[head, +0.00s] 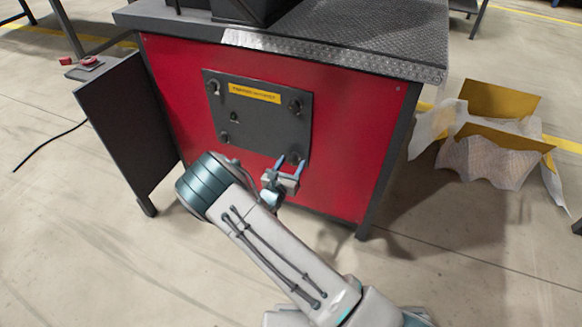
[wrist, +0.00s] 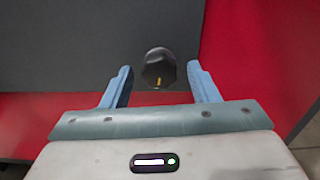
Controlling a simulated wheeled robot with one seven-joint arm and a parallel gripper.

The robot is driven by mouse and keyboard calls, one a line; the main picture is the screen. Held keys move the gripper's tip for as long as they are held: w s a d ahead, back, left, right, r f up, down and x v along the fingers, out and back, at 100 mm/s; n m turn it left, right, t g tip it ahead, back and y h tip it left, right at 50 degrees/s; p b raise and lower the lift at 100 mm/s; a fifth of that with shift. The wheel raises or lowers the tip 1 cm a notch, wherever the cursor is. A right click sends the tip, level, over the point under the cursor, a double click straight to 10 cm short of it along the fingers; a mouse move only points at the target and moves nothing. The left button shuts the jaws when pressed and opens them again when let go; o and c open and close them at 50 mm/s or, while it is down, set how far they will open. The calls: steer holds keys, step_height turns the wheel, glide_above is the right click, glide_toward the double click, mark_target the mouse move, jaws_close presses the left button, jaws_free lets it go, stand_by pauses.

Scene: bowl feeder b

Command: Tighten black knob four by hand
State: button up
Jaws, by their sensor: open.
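A dark grey panel (head: 262,125) with black knobs is fixed to the red front of the workbench. One black knob (wrist: 160,68) with a yellow mark sits at the panel's lower right corner. In the wrist view it lies between the two blue fingertips of my gripper (wrist: 159,74), with a gap on each side. My gripper (head: 289,163) is open, and in the head view its fingers point at that corner and largely hide the knob. No number shows on the knob.
Other knobs sit at the panel's upper left (head: 214,87), upper right (head: 295,106) and lower left (head: 224,137). A dark side plate (head: 125,125) stands at left. An open carton (head: 490,150) lies on the floor at right.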

steer(key=c, duration=1)
steer(key=shift+m, duration=0.4)
steer(key=m+p, duration=0.1)
steer(key=m, duration=0.2)
steer(key=shift+m+p, duration=0.3)
steer(key=shift+m, duration=0.1)
steer(key=m, duration=1.1)
steer(key=shift+f+b, duration=0.1)
steer(key=shift+b, duration=0.25)
steer(key=m+b, duration=0.2)
steer(key=m, duration=0.2)
steer(key=shift+a+m, duration=0.1)
steer(key=shift+m, duration=0.6)
